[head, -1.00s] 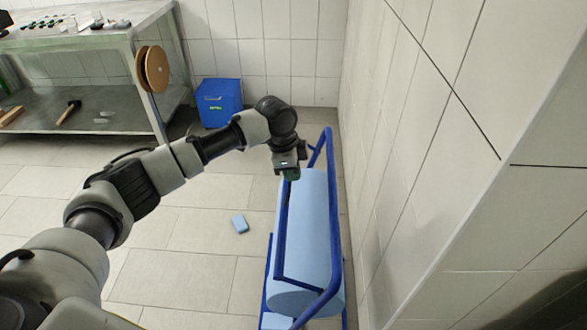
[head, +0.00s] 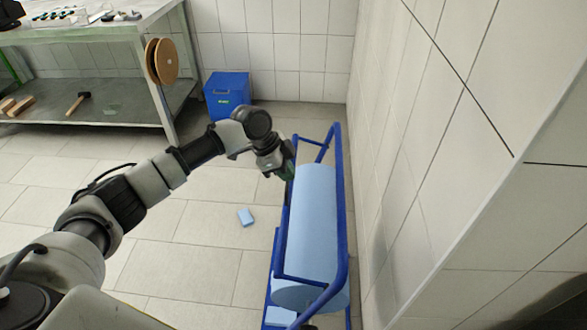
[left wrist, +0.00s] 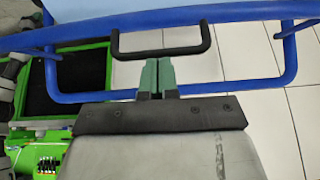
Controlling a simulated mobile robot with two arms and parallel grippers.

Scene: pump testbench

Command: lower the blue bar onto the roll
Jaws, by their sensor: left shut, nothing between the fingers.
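The light-blue roll (head: 318,225) lies lengthwise in a blue tubular stand near the right wall. The blue bar (head: 281,235) runs along the roll's left side and bends across its near end; I cannot tell whether it touches the roll. My left gripper (head: 287,172) is at the bar's far left part, tilted. In the left wrist view its green fingertips (left wrist: 158,75) are shut and empty, close to blue tubing (left wrist: 235,88). The roll's edge shows at the top of that view. My right gripper does not show.
A light-blue block (head: 246,217) lies on the floor left of the stand. A blue bin (head: 227,96) stands at the back wall. A workbench (head: 80,38) is at the back left. The tiled wall (head: 430,150) is close on the stand's right. Floor left of the stand is mostly clear.

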